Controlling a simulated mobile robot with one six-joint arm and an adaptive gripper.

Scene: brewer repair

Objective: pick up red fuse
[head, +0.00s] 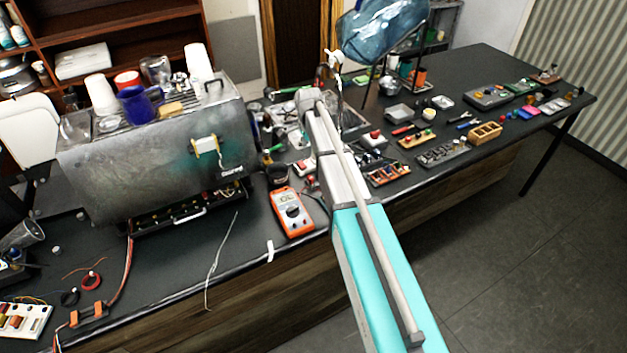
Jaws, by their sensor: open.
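I cannot pick out the red fuse for certain in the head view. Small red parts show in several places: on a white board (24,320) with coloured pieces at the lower left, and among small parts on the right of the bench. My arm reaches up from the lower right over the bench, teal below and pale grey above. Its far end is above the cluttered middle of the bench. My gripper's fingers cannot be made out; the arm hides the area below its far end.
A metal brewer (160,160) with cups on top stands on the dark bench (345,236). An orange multimeter (291,212) lies near the front edge. Boards and small parts crowd the right side. Loose wires lie at left.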

